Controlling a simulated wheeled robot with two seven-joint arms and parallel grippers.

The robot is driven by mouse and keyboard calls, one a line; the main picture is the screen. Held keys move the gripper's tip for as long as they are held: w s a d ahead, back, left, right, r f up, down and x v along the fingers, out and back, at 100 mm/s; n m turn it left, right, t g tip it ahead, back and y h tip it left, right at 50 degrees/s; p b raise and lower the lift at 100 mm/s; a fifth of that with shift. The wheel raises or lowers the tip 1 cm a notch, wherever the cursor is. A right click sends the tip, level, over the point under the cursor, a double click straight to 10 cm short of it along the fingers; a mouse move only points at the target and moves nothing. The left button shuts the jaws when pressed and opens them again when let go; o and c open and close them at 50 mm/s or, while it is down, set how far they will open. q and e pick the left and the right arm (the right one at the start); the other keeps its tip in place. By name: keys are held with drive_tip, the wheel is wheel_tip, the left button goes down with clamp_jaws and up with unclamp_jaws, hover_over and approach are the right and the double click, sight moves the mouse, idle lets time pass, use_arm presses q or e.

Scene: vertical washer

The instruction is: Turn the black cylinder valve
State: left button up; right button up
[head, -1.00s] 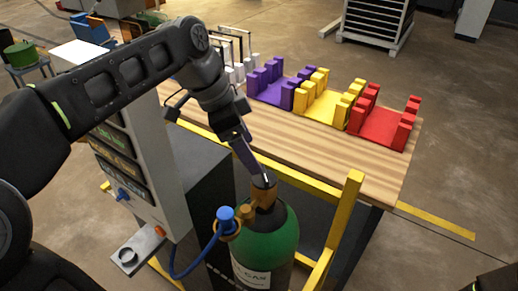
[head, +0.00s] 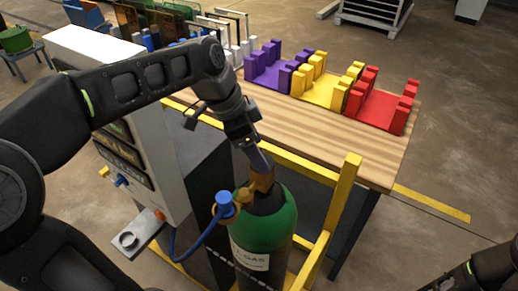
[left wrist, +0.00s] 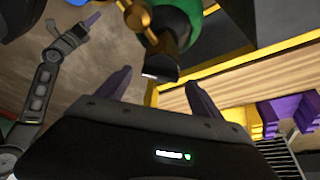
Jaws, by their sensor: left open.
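The green gas cylinder (head: 272,222) stands upright in a yellow frame, with a brass valve body (head: 261,182) on top. The black valve knob (left wrist: 161,62) shows in the left wrist view at the end of the brass stem (left wrist: 170,38); in the head view my gripper largely hides it. My left gripper (head: 262,165) points down at the valve top. In the left wrist view its two fingers (left wrist: 159,80) are apart, one either side of the knob's end, with gaps visible. My right gripper (head: 462,282) is partly in view at the bottom right; its jaws are unclear.
A blue regulator (head: 224,199) with a blue hose sits left of the valve, beside a grey control cabinet (head: 165,150). A yellow rail (head: 343,195) runs right of the cylinder. Behind is a wooden table (head: 330,140) with purple, yellow and red racks.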

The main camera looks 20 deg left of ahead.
use_arm(q)
drive_tip(key=shift+w+d+f, duration=0.15)
drive_tip(key=shift+f, duration=0.45)
drive_tip(key=c, duration=1.4)
